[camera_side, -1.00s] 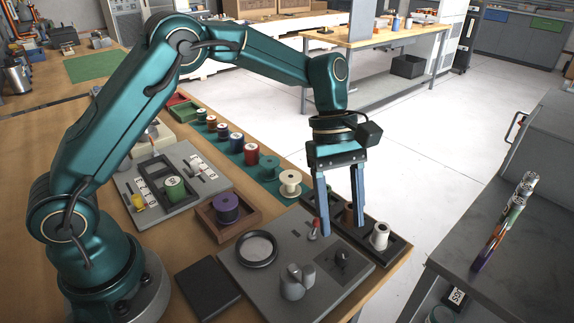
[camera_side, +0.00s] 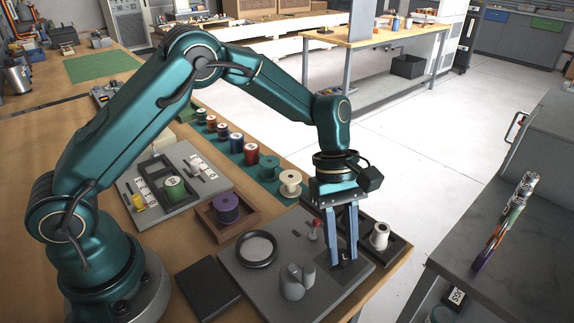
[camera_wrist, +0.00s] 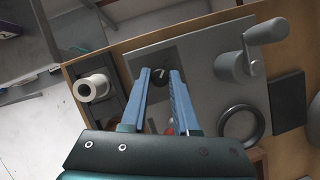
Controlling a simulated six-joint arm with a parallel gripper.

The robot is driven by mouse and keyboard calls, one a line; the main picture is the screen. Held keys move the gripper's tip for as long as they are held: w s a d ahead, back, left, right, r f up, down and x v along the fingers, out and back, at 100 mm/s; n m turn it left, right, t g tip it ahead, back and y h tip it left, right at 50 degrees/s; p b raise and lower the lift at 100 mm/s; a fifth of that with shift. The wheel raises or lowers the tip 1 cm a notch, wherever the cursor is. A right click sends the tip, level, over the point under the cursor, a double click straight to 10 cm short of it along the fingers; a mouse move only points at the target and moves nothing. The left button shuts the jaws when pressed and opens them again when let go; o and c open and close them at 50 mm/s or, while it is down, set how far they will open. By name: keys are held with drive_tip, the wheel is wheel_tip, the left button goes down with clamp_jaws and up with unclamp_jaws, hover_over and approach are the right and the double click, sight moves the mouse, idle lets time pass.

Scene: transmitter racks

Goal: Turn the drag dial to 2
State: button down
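The drag dial (camera_wrist: 161,77) is a small dark round knob with a light pointer mark on a darker square of the grey panel (camera_wrist: 205,48). I cannot read any numbers around it. My gripper (camera_side: 344,264) points down at the dial, with its two blue fingers apart. In the wrist view my gripper (camera_wrist: 160,72) has one fingertip on each side of the dial, with gaps visible between. In the side view the fingers largely hide the dial, and I cannot tell whether they touch the panel.
On the panel are a grey crank (camera_side: 296,281), a black ring (camera_side: 257,250) and a red-tipped lever (camera_side: 316,229). A dark tray with a white spool (camera_side: 379,237) stands close at the right. A purple spool (camera_side: 226,208) and a black block (camera_side: 207,286) are farther left.

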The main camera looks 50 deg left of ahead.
drive_tip(key=shift+m, duration=0.3)
drive_tip(key=m, duration=0.2)
drive_tip(key=m+g+y, duration=0.1)
drive_tip(key=m, duration=0.1)
drive_tip(key=shift+w+d+g, duration=0.1)
drive_tip(key=shift+w+g, duration=0.05)
drive_tip(key=shift+g, duration=0.15)
drive_tip(key=m+y, duration=0.1)
drive_tip(key=m, duration=0.3)
drive_tip(key=shift+d+m+g, duration=0.1)
drive_tip(key=shift+m+g, duration=0.2)
drive_tip(key=shift+g, duration=0.1)
drive_tip(key=shift+r+m+y, duration=0.1)
drive_tip(key=shift+m+y, duration=0.2)
drive_tip(key=shift+m, duration=0.2)
drive_tip(key=c, duration=0.7)
unclamp_jaws()
drive_tip(key=shift+o, duration=0.2)
drive_tip(key=shift+n, duration=0.3)
